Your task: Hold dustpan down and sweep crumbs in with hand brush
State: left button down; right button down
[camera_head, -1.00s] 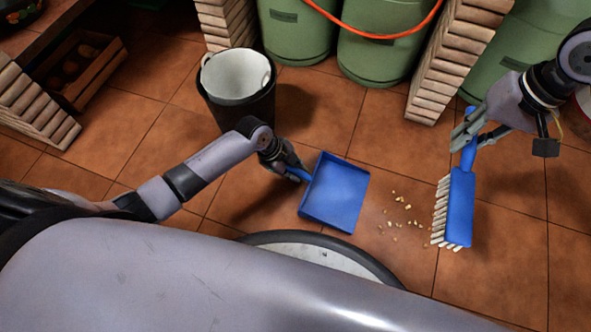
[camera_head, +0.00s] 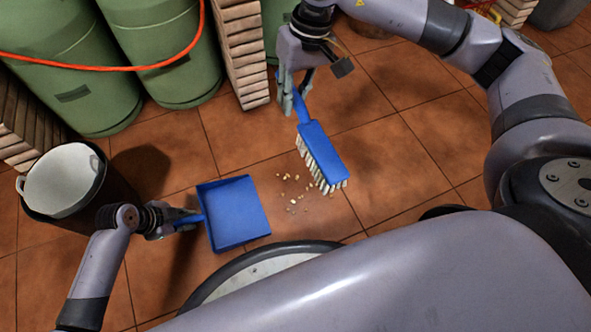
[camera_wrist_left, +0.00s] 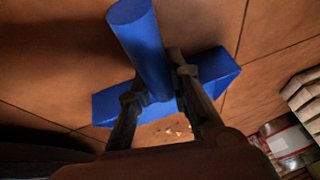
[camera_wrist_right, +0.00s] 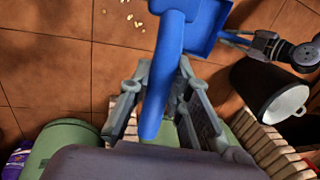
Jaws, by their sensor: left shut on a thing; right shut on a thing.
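The blue dustpan (camera_head: 235,212) lies on the tiled floor, its open side facing the crumbs. My left gripper (camera_head: 187,220) is shut on its handle, which also shows in the left wrist view (camera_wrist_left: 143,45). The blue hand brush (camera_head: 321,150) has pale bristles and hangs tilted just right of the crumbs. My right gripper (camera_head: 292,97) is shut on the brush handle, seen also in the right wrist view (camera_wrist_right: 155,105). The scattered crumbs (camera_head: 291,190) lie on the floor between pan and brush. I cannot tell whether the bristles touch the floor.
The floor to the right of the brush is clear.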

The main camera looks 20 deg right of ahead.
jog(key=w+d+f+m, duration=0.2)
jog(key=w+d+f, duration=0.15)
jog(key=f, duration=0.35)
jog(key=w+d+f+m, duration=0.25)
jog(key=d+f, duration=0.25)
jog(key=f, duration=0.3)
jog(key=s+d+f+m+t, duration=0.1)
jog(key=d+f+m, duration=0.2)
jog(key=d+f, duration=0.8)
jog(key=shift+d, duration=0.75)
jog(key=shift+s+f, duration=0.15)
jog(key=shift+f, duration=0.05)
